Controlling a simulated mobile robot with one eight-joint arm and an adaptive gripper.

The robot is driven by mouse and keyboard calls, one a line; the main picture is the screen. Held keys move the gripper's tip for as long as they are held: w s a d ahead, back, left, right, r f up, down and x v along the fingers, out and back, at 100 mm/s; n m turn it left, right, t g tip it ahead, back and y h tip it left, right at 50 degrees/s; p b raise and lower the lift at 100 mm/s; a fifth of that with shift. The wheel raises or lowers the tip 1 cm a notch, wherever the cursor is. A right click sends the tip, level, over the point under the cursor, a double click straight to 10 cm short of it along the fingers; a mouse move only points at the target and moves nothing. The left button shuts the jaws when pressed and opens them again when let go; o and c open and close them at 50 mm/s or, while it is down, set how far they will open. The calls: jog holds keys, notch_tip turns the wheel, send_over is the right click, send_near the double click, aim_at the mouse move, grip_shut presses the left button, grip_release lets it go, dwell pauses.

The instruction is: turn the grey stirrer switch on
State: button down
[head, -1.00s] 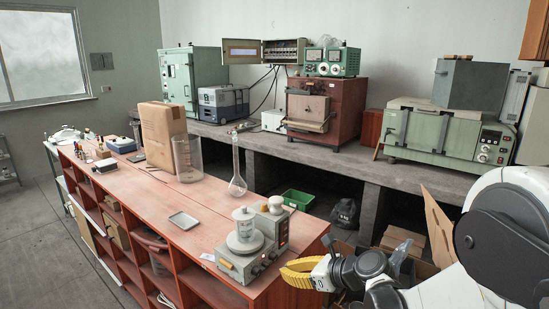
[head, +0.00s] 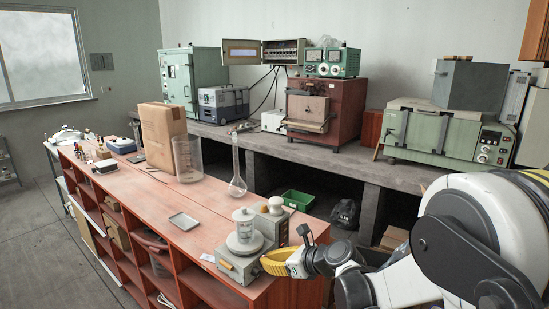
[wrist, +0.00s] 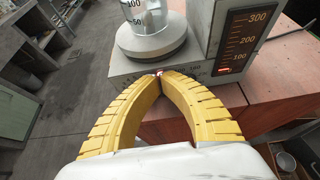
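The grey stirrer (head: 240,268) stands at the near right end of the red-brown bench, with a round plate and a grey-white vessel (head: 244,224) on top. In the wrist view the stirrer (wrist: 125,67) lies just beyond my fingertips, its marked face towards me. My gripper (head: 265,262) has yellow curved fingers beside the stirrer's right side. In the wrist view my gripper (wrist: 160,74) has its fingertips together, with nothing seen held. A small reddish spot shows right at the tips; I cannot tell if it is the switch. Whether the tips touch the stirrer is unclear.
A grey unit with an orange-lit scale (wrist: 245,42) stands close on the right in the wrist view. The bench top between the tray and beaker is clear.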

jog(key=shift+f+b, duration=0.55)
jog(key=shift+f, duration=0.05)
dwell(1.0)
jog(key=shift+w+d+b, duration=0.1)
jog(key=shift+b, duration=0.45)
jog(key=shift+r, duration=0.1)
dwell(0.5)
jog(key=shift+d+r, duration=0.1)
jog(key=shift+r, duration=0.25)
jog(key=s+d, duration=0.1)
jog(key=d, duration=0.1)
jog(key=s+d, duration=0.2)
jog(key=shift+s+d, duration=0.3)
